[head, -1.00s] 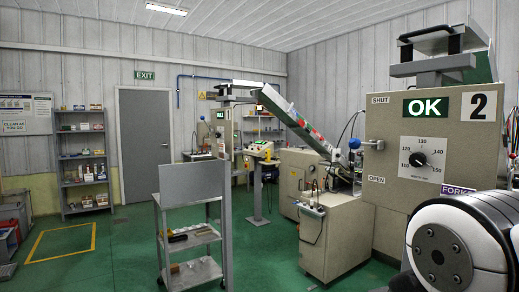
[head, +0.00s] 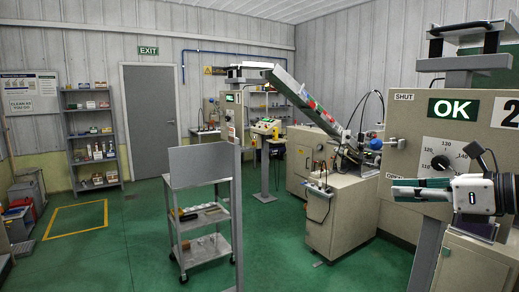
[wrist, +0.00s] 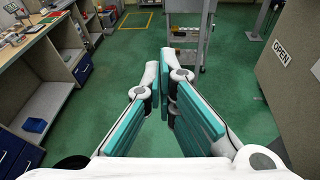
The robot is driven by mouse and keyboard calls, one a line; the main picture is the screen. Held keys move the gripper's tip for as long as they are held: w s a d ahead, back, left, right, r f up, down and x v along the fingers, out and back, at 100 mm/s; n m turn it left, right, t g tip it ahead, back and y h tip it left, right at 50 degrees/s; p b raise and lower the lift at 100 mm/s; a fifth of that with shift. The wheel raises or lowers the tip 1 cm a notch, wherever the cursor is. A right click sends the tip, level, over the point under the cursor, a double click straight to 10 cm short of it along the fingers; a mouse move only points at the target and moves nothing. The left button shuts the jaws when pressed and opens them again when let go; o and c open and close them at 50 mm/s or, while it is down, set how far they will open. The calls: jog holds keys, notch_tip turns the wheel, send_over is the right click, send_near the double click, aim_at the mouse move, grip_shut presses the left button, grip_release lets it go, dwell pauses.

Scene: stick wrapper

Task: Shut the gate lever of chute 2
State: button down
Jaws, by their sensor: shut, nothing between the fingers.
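The cabinet of chute 2 (head: 452,107) stands at the right in the head view, with a "2" sign and a lit green OK display (head: 467,108). Its gate lever (head: 376,144), with a blue ball knob, sticks out level to the left from the cabinet's left edge. It lies between the SHUT label (head: 404,96) above and the OPEN label below. My gripper (head: 398,189) is in front of the cabinet, below the lever and apart from it in the picture, pointing left. It partly hides the OPEN label and dial. The wrist view shows its fingers (wrist: 169,85) shut and empty; the lever is not seen there.
A grey trolley (head: 200,212) stands left of centre; another machine with a sloping chute (head: 310,105) is behind. A workbench (wrist: 50,85) is at left in the wrist view.

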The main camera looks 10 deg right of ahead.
jog(key=d+m, duration=0.1)
jog(key=d, duration=0.1)
jog(key=d+r+m+t, duration=0.1)
jog(key=shift+w+d+r+h, duration=0.1)
jog(key=shift+d+r+h, duration=0.05)
jog(key=shift+d+h, duration=0.25)
jog(key=w+a+r+p, duration=0.2)
jog(key=w+a, duration=0.1)
jog(key=w, duration=0.5)
jog(key=shift+w+p, duration=0.3)
jog(key=shift+w, duration=0.1)
